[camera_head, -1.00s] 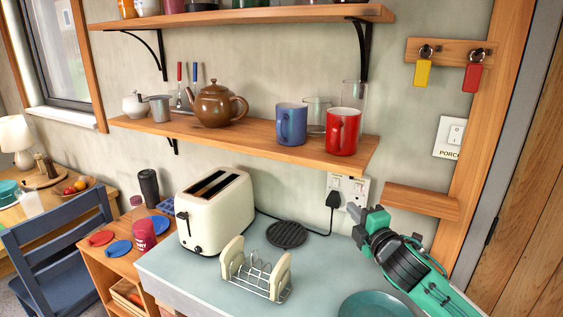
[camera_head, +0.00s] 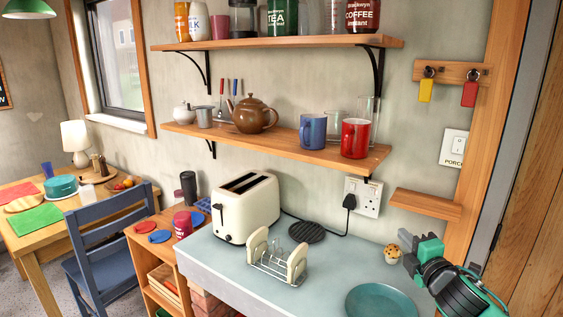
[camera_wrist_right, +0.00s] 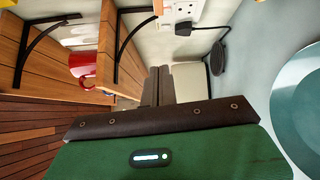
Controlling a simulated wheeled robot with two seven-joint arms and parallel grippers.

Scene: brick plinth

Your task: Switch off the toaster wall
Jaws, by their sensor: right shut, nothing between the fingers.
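The toaster's wall socket (camera_head: 363,196) is a white double plate on the wall, just above the counter. A black plug (camera_head: 349,202) sits in its left outlet, with a cord running toward the cream toaster (camera_head: 247,208). The positions of its small switches are too small to tell. In the right wrist view the socket (camera_wrist_right: 183,12) and plug (camera_wrist_right: 184,29) show at the top, beyond the fingers. My right gripper (camera_head: 407,240) is shut and empty, to the right of and below the socket, apart from it. Its fingers (camera_wrist_right: 158,85) also show in the wrist view. My left gripper is out of view.
A small wooden ledge (camera_head: 426,204) juts out right of the socket, above my right gripper. A muffin (camera_head: 391,253) and a teal plate (camera_head: 381,302) are near the gripper. A toast rack (camera_head: 277,257) stands before the toaster. The mug shelf (camera_head: 280,147) hangs above.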

